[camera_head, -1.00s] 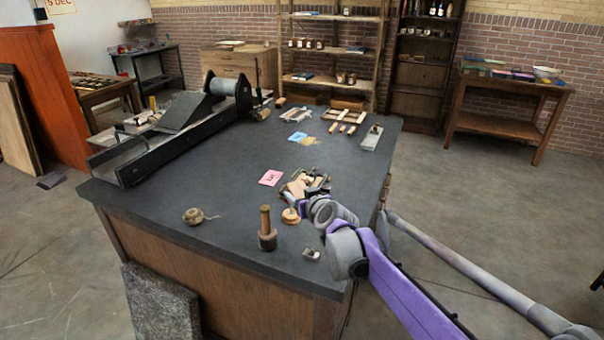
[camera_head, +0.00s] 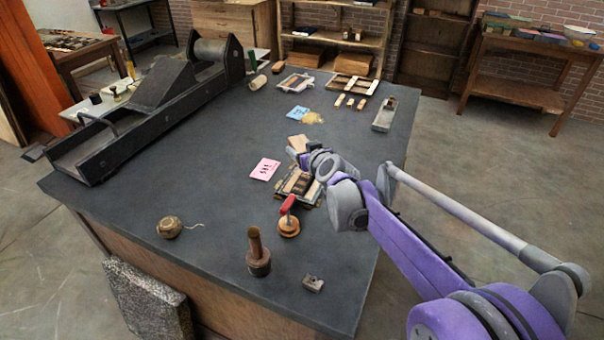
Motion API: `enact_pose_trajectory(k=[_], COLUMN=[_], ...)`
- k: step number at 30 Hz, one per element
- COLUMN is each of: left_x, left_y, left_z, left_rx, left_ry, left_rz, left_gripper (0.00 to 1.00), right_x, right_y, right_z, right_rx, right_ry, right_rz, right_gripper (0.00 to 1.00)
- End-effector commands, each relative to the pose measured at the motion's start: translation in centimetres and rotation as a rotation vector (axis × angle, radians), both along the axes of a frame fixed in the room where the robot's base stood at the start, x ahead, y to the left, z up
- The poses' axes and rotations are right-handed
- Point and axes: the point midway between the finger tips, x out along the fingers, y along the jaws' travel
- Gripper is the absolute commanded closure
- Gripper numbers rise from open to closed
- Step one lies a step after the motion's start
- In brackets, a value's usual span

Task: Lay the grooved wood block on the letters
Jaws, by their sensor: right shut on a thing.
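The letters sit in a small frame (camera_head: 312,194) with wooden strips on the dark table, left of my right forearm. My right gripper (camera_head: 298,150) is just beyond that frame, its fingers small and partly hidden by the wrist. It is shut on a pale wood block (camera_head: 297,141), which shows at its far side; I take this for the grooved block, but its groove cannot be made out. I cannot tell how high the block is above the table. My left gripper is not in view.
A red-handled tool on a round wooden base (camera_head: 289,226) stands close in front of the frame. A wooden mallet (camera_head: 258,252), a small metal block (camera_head: 313,284) and a twine ball (camera_head: 170,227) are nearer. A pink card (camera_head: 265,169) lies left. The press (camera_head: 130,120) fills the left side.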

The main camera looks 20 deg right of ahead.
Motion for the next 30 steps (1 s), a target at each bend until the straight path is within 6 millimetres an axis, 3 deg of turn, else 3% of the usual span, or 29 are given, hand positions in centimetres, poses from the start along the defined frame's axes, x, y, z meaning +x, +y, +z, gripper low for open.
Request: enact_pose_trajectory(k=[6, 13, 19, 30], left_x=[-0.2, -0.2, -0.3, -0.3], left_y=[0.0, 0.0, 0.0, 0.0], left_z=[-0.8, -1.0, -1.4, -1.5], left_rx=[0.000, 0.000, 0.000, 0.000], left_ry=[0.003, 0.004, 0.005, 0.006], left_rz=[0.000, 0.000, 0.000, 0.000], left_gripper=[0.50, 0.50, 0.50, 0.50], right_x=[0.0, 0.0, 0.0, 0.0], right_y=[0.0, 0.0, 0.0, 0.0], right_z=[-4.3, -6.1, -8.8, -9.4], right_rx=[0.000, 0.000, 0.000, 0.000], right_ry=[0.000, 0.000, 0.000, 0.000], right_rz=[0.000, 0.000, 0.000, 0.000], right_gripper=[1.00, 1.00, 1.00, 1.00])
